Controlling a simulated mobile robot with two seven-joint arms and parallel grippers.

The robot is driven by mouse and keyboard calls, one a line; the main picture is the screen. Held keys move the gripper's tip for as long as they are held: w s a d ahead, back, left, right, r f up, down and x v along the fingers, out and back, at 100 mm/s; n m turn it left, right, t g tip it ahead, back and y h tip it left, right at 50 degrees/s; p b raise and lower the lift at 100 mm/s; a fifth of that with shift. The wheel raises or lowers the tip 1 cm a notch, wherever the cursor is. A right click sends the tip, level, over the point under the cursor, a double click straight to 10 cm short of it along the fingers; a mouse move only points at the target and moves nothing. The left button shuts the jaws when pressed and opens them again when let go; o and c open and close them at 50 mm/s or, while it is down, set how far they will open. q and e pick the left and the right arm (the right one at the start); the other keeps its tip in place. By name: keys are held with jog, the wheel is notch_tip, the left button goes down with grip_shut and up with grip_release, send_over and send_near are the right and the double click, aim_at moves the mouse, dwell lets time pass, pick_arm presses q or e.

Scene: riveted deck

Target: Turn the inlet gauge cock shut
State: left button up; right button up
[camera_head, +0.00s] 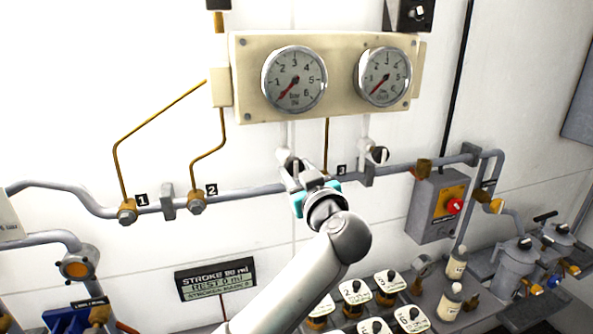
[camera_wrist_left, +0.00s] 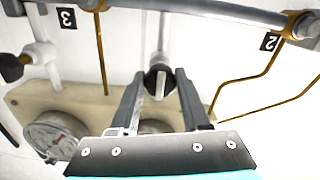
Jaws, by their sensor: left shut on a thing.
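The inlet gauge cock (camera_head: 284,157) hangs on a pale pipe below the left gauge (camera_head: 295,79), marked IN. In the head view my gripper mostly hides it. In the left wrist view, which is upside down, its black knob with a pale bar (camera_wrist_left: 158,79) sits between my fingertips. My left gripper (camera_head: 291,172) reaches up from below and is shut on this knob; its fingers also show in the left wrist view (camera_wrist_left: 160,88). Both gauge needles point to the lower left, near the low end. My right gripper is not in view.
A second cock with a black knob (camera_head: 379,154) hangs under the right gauge (camera_head: 383,76). A grey pipe (camera_head: 240,193) runs along the wall, close to my gripper. Thin brass tubes (camera_head: 117,165) rise at left. Several labelled black knobs (camera_head: 354,288) stand below right.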

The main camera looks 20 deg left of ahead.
pick_arm(q)
grip_shut()
jog(key=shift+m, duration=0.3)
jog(key=shift+m+b, duration=0.35)
jog(key=shift+m, duration=0.55)
jog(key=m, duration=0.2)
jog(key=shift+m, duration=0.3)
jog(key=m, duration=0.6)
jog(key=shift+a+m, duration=0.1)
jog(key=shift+m, duration=0.2)
jog(key=m, duration=0.6)
jog(key=shift+s+r+p, duration=0.1)
jog(key=shift+p, duration=0.25)
jog(key=shift+m, duration=0.3)
